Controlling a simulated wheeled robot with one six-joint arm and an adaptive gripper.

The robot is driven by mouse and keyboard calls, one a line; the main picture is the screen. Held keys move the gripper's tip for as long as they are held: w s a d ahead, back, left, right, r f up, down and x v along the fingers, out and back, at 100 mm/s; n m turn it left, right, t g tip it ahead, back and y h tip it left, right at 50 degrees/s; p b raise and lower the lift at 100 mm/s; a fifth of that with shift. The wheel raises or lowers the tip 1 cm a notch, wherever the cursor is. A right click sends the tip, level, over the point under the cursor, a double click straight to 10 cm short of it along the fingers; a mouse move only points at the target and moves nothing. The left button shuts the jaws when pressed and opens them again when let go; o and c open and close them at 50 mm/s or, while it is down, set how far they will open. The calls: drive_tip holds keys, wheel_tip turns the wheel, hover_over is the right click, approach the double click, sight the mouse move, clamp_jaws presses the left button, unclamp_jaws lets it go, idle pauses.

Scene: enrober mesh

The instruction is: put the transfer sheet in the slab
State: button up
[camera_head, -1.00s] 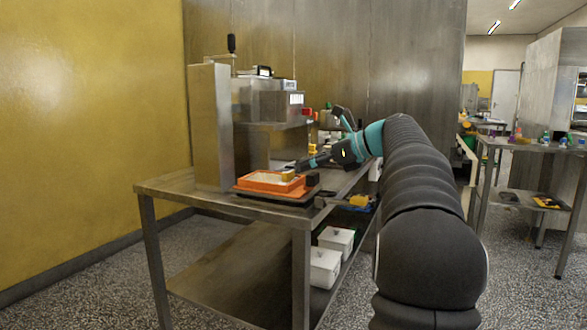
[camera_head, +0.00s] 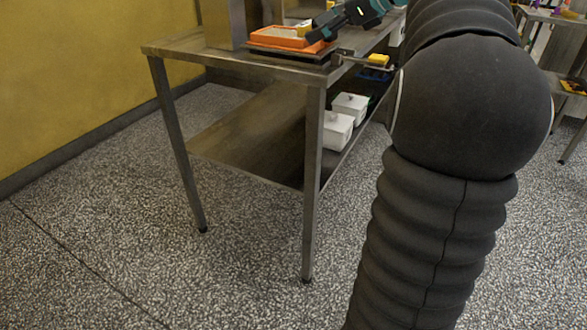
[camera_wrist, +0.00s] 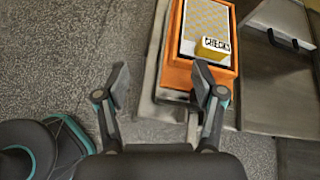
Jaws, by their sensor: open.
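A patterned white-and-yellow sheet (camera_wrist: 206,20) lies inside an orange tray (camera_wrist: 176,76) in the wrist view; I take it for the transfer sheet. A yellowish block (camera_wrist: 212,52) with a lettered label rests on its near end. The orange tray also shows on the table in the head view (camera_head: 275,38). I cannot tell which thing is the slab. My gripper (camera_wrist: 160,84) is open and empty, its right finger close to the tray's near edge in the picture and its left finger over the floor. In the head view the gripper is partly cut off at the top.
The steel table (camera_head: 190,48) has a lower shelf with white boxes (camera_head: 337,130) on it. A yellow item (camera_head: 378,59) sits at the table's right side. Speckled floor is free in front and to the left.

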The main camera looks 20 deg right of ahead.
drive_tip(key=s+a+f+n+g+h, duration=0.2)
drive_tip(key=s+a+f+n, duration=0.5)
drive_tip(key=a, duration=0.4)
drive_tip(key=s+a+f+n+h, duration=0.2)
drive_tip(key=s+a+f+n, duration=0.2)
drive_tip(key=s+f+n, duration=0.5)
drive_tip(key=s+a+f+n+g+h, duration=0.1)
drive_tip(key=s+a+f+n+h, duration=0.2)
drive_tip(key=s+f+n, duration=0.6)
drive_tip(key=s+f, duration=0.1)
drive_tip(key=s, duration=0.1)
drive_tip(key=shift+s+a+g, duration=0.3)
drive_tip(key=shift+a, duration=0.05)
